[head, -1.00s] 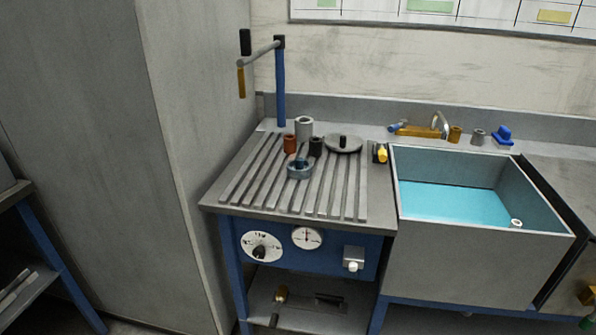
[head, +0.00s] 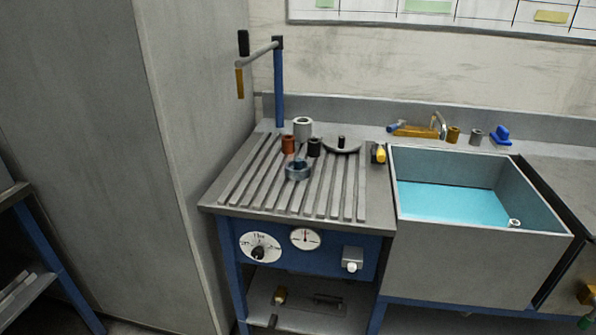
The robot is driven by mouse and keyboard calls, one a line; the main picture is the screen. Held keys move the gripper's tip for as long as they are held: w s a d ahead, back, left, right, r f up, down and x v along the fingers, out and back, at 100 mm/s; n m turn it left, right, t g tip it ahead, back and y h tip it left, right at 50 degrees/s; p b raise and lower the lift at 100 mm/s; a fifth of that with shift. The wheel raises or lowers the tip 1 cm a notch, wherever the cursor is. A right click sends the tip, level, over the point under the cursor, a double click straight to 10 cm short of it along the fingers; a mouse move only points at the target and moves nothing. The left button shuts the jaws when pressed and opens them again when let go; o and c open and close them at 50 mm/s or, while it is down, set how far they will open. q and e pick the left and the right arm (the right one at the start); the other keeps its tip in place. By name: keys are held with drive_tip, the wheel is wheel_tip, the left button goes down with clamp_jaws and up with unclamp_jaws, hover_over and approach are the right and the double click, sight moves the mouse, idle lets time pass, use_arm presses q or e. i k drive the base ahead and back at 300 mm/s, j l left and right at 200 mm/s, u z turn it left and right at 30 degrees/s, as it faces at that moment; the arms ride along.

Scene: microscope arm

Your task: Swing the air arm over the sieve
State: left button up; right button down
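The air arm stands at the back left of the slatted bench: a blue post (head: 279,88) with a grey horizontal bar (head: 259,54) reaching left toward the tall grey panel. At the bar's outer end are a black upper piece (head: 243,43) and a yellow-brown piece (head: 240,82) hanging down. A small round blue-grey ring-shaped piece (head: 298,171), which may be the sieve, sits on the slats, forward and right of the post. The bar does not reach over it. Neither of my grippers is in view.
An orange-brown cup (head: 288,145), a grey cylinder (head: 303,128), a black cup (head: 314,148) and a round grey lid (head: 342,146) stand behind the ring. A water-filled sink (head: 480,255) is at right. The tall grey panel (head: 190,130) bounds the left. The front slats are clear.

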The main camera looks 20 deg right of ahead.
sight(277, 42)
drive_tip(key=i+l, duration=0.1)
drive_tip(key=l, duration=0.35)
drive_tip(key=i+l, duration=0.1)
drive_tip(key=l, duration=0.35)
drive_tip(key=i+l+u, duration=0.1)
drive_tip(key=l, duration=0.3)
drive_tip(key=i+l, duration=0.1)
drive_tip(key=l, duration=0.35)
